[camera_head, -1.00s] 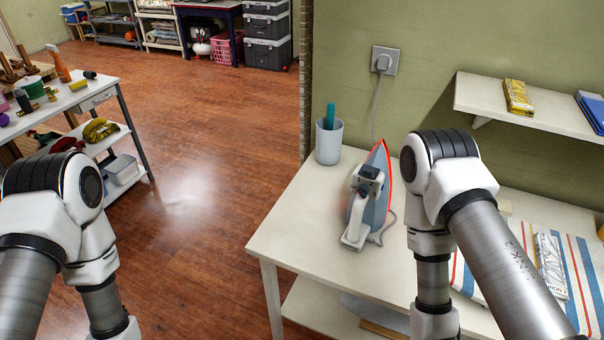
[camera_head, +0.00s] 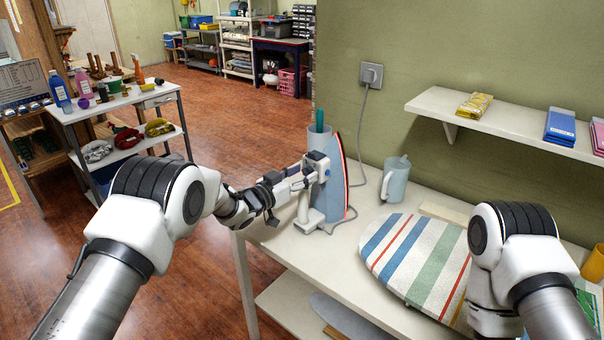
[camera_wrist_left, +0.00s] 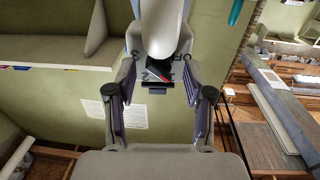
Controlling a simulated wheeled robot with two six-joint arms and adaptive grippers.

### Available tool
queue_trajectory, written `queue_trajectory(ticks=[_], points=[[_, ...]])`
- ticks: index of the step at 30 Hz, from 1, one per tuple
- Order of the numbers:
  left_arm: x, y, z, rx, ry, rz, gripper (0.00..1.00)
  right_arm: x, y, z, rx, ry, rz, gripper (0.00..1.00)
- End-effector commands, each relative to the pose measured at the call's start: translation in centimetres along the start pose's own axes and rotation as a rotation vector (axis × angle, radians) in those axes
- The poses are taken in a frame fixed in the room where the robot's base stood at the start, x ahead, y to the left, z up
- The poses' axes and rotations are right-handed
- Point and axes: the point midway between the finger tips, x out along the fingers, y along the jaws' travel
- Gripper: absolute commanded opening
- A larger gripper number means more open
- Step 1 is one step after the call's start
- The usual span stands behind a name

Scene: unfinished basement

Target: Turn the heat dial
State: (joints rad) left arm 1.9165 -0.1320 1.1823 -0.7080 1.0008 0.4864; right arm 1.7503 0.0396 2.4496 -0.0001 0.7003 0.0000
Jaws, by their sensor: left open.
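The iron (camera_head: 335,185) stands on its heel on the white table, soleplate toward the right. Its dark top part (camera_head: 316,158) faces my left arm; I cannot make out the dial clearly in the head view. My left gripper (camera_head: 302,178) is open and reaches the iron's handle side from the left. Contact cannot be told. My right gripper is out of view, below my right arm.
A striped ironing pad (camera_head: 415,262) and a grey jug (camera_head: 396,180) are on the table (camera_head: 290,245). The cord runs to a wall socket (camera_head: 371,75). A wall shelf (camera_head: 510,122) is at right.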

Motion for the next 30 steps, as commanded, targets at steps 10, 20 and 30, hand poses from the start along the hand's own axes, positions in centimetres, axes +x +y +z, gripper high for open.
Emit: queue_trajectory(ticks=[10,20,30], points=[[0.2,0.0,0.1,0.000,-0.001,0.000,0.20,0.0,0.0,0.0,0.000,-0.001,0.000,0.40],[0.2,0.0,0.6,0.072,0.000,-0.001,0.00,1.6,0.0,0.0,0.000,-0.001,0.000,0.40],[0.2,0.1,0.1,0.250,-0.003,-0.001,0.00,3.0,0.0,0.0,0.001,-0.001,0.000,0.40]])
